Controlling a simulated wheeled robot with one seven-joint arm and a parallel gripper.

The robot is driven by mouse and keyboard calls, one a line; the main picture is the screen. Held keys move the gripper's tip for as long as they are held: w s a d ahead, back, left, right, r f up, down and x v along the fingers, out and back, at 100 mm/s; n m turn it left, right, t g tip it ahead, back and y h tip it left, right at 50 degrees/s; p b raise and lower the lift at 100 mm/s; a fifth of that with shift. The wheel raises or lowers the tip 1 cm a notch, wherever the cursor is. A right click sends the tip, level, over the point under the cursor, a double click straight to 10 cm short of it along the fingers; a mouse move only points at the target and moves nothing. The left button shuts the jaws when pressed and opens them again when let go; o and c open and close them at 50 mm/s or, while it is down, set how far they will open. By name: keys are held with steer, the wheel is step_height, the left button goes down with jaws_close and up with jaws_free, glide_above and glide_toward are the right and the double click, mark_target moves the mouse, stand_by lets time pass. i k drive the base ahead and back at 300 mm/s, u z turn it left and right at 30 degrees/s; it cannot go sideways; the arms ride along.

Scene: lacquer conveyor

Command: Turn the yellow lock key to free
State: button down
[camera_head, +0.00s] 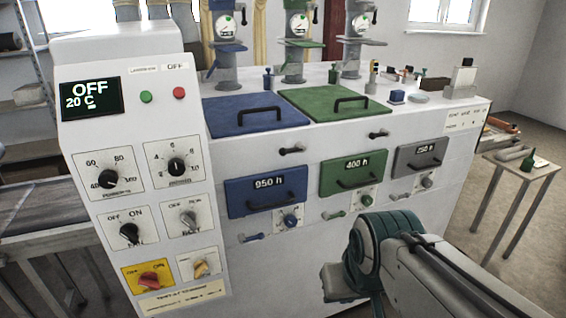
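The yellow lock key (200,268) is a small pale-yellow knob on a whitish plate at the lower right of the control panel (137,208). Its lettering is too small to read, so I cannot tell which position it is in. A red switch (150,280) on a yellow plate sits just left of it. My arm reaches in at the lower right, well apart from the panel.
Black knobs, a green button (146,97), a red button (179,92) and a display (91,98) reading OFF and 20 C share the panel. The machine's front carries blue (265,191), green (352,173) and grey drawers. A small table (514,166) stands at right.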

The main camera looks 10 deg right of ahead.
mark_target(200, 267)
steer(key=z, duration=1.05)
steer(key=k, duration=0.95)
steer(key=u, duration=1.05)
steer(key=i, duration=0.5)
steer(key=z, duration=0.05)
